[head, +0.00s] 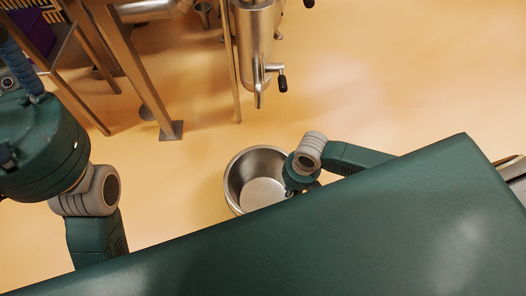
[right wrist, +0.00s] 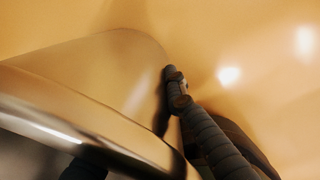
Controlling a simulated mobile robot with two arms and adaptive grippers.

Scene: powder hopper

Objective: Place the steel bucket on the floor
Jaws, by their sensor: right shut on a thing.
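The steel bucket (head: 236,181) is a round, open, empty metal pail. It shows in the middle of the head view, partly hidden by my green body at its lower edge. My right gripper (head: 299,190) is at the bucket's right rim and is shut on it. In the right wrist view the bucket's wall (right wrist: 100,62) and shiny rim fill the left side, with the dark fingers (right wrist: 170,110) at the rim. I cannot tell whether the bucket's base touches the floor. My left arm shows at the left of the head view, but its gripper is out of view.
A steel hopper spout (head: 257,50) with a black-handled valve hangs above and beyond the bucket. Metal frame legs (head: 145,85) stand at upper left, one on a foot plate (head: 171,130). The orange floor (head: 400,95) is clear to the right.

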